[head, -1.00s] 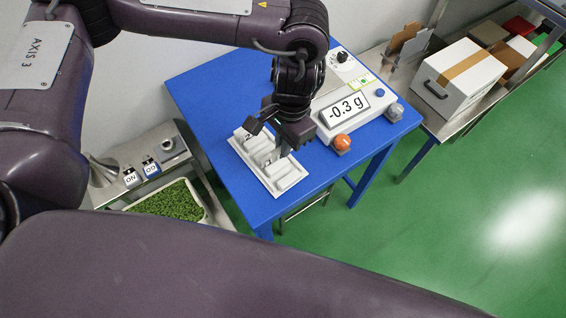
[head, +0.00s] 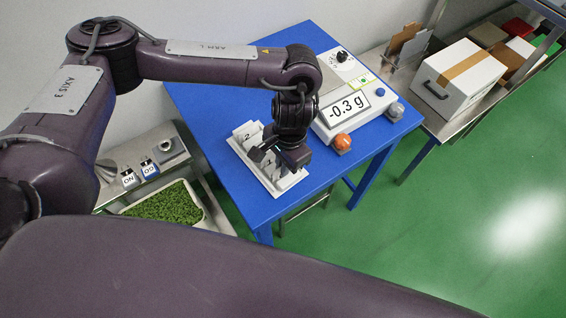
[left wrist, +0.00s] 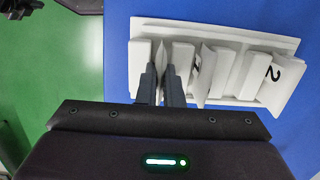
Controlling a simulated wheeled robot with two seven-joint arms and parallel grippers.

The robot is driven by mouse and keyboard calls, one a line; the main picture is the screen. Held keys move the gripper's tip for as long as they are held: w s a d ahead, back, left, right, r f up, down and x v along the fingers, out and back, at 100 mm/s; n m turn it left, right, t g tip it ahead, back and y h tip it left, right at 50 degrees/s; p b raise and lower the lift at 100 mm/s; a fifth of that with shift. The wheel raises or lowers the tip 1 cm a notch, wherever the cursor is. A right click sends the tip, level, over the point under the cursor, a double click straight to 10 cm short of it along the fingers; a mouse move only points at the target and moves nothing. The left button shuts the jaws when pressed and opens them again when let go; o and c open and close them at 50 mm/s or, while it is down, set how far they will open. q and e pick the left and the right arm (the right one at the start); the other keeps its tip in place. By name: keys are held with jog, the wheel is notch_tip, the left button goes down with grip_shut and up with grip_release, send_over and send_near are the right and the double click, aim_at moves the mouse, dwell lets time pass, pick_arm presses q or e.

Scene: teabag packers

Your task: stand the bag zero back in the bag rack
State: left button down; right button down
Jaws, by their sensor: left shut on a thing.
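The white bag rack (head: 292,182) stands on the blue table, with upright slots across it; it also shows in the left wrist view (left wrist: 145,28). A white bag marked 2 (head: 247,134) stands at its far end. Another marked bag (left wrist: 197,72) stands near its middle, its number partly hidden. My left gripper (head: 268,157) is low over the near end of the rack. In the left wrist view its fingers (left wrist: 161,82) are shut on a thin white bag, bag zero (left wrist: 160,57), over the rack's left slots. Its number and lower edge are hidden. My right gripper is not in view.
A scale (head: 346,105) reading -0.3 g stands right of the rack, with an orange button (head: 342,141). A white carton (head: 460,78) is at the back right.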

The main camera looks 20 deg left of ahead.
pick_arm(q)
jog(key=shift+s+f, duration=0.1)
jog(key=shift+f, duration=0.2)
jog(key=shift+s+f, duration=0.3)
jog(key=c, duration=1.6)
grip_release()
jog(key=shift+c, duration=0.2)
jog(key=shift+o, duration=0.3)
notch_tip(320, 180, up, 13)
jog(key=w+p, duration=0.1)
jog(key=w, duration=0.1)
jog(key=shift+d, duration=0.35)
jog(key=shift+r, duration=0.15)
